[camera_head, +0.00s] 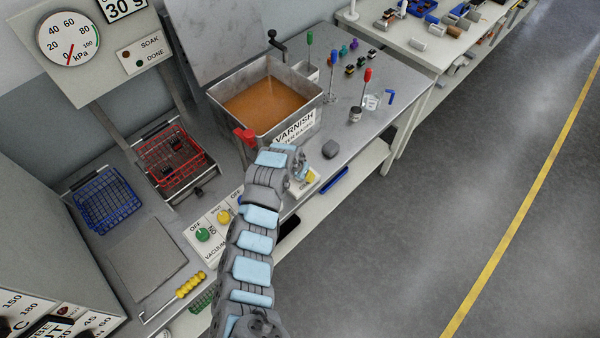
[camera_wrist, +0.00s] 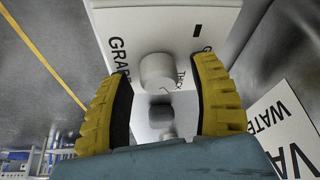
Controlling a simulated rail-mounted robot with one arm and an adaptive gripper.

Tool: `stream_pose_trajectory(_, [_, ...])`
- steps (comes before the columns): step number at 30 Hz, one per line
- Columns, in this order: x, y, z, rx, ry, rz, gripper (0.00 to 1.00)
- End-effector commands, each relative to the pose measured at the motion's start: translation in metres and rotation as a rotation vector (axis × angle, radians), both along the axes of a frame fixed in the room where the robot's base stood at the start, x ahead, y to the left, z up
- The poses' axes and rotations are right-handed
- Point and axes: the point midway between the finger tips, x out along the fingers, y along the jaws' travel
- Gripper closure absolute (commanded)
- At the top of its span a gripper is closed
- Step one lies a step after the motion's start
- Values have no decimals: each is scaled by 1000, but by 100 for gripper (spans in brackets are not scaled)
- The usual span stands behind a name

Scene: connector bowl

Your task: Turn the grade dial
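The grade dial (camera_wrist: 157,72) is a pale round knob on a white panel (camera_wrist: 185,22) lettered GRADE and THICK, in the wrist view. My gripper (camera_wrist: 164,75) has its two yellow fingers apart, one to each side of the dial. Gaps show between the fingers and the dial, and I cannot see contact. My arm hides most of that panel there, and the dial cannot be made out.
The varnish tank (camera_head: 303,110) with a red tap (camera_head: 245,135) stands just behind my gripper. The vacuum panel (camera_head: 213,232) with green and yellow knobs is at left. Wire baskets (camera_head: 175,158) stand further left. The right aisle is clear.

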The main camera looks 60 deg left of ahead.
Motion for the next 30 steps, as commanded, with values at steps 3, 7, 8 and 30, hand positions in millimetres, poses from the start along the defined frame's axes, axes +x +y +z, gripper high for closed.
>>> stream_pose_trajectory(3, [0,0,1,0,0,0,38])
stream_pose_trajectory(7, [-1,0,5,2,-1,-1,38])
stream_pose_trajectory(8, [-2,-1,6,2,-1,-1,38])
stream_pose_trajectory(30, [-28,-18,83,3,-3,-1,38])
